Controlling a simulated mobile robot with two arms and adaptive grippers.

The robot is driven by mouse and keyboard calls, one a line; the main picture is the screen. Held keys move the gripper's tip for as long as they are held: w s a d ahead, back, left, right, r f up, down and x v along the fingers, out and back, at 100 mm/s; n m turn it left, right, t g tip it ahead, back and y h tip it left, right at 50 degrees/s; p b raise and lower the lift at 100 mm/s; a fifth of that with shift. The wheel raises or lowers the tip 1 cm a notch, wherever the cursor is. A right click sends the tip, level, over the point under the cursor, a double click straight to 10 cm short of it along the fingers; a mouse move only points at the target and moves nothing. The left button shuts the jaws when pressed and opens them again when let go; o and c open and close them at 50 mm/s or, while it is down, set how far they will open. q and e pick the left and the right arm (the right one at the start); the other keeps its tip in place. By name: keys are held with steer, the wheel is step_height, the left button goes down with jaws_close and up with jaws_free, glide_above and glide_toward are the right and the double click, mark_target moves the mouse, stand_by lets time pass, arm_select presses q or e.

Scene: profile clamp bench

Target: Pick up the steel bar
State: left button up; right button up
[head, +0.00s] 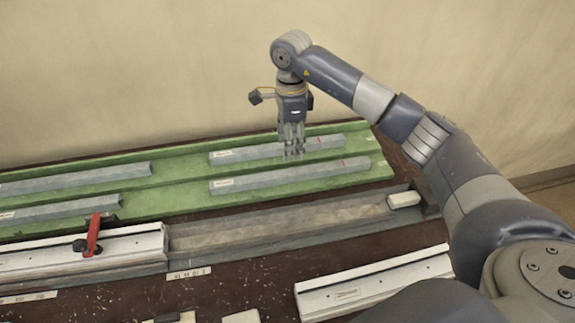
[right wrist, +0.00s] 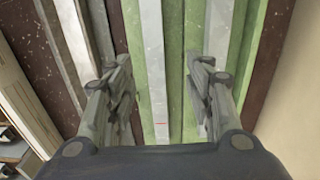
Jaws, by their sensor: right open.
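Several grey steel bars lie in a green tray (head: 160,206); which one the task means I cannot tell. At the tray's right are a back bar (head: 325,144) and a front bar (head: 270,180), each with a small red mark and a white label. Two more bars, a back left one (head: 75,181) and a front left one (head: 60,210), lie at the left. My right gripper (head: 293,154) is open, pointing down over the two right bars. In the right wrist view, a red-marked bar (right wrist: 155,75) runs between its open fingers (right wrist: 163,95). My left gripper is not in view.
In front of the tray runs a grey channel (head: 280,224) with a white block (head: 404,199) at its right end. A pale profile (head: 125,247) with a red lever (head: 93,234) lies left. Another pale profile (head: 375,285) lies front right. Dark bench (head: 250,280) is partly clear.

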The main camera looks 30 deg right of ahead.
mark_target(293, 172)
steer(key=f, duration=0.3)
steer(key=shift+s+f+p, duration=0.25)
steer(key=shift+s+p, duration=0.05)
steer(key=shift+p, duration=0.05)
steer(key=shift+w+f, duration=0.1)
steer(key=shift+f, duration=0.15)
steer(key=f, duration=0.1)
steer(key=f+p, duration=0.1)
steer(key=f, duration=0.1)
steer(key=f+p, duration=0.1)
steer(key=shift+s+d+f, duration=0.2)
steer(key=shift+s+f, duration=0.1)
steer(key=shift+s, duration=0.05)
steer(key=shift+f, duration=0.25)
steer(key=shift+w, duration=0.1)
steer(key=shift+c, duration=1.1)
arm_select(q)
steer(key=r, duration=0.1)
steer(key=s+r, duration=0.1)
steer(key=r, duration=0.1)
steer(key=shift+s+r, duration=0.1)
arm_select(e)
jaws_close()
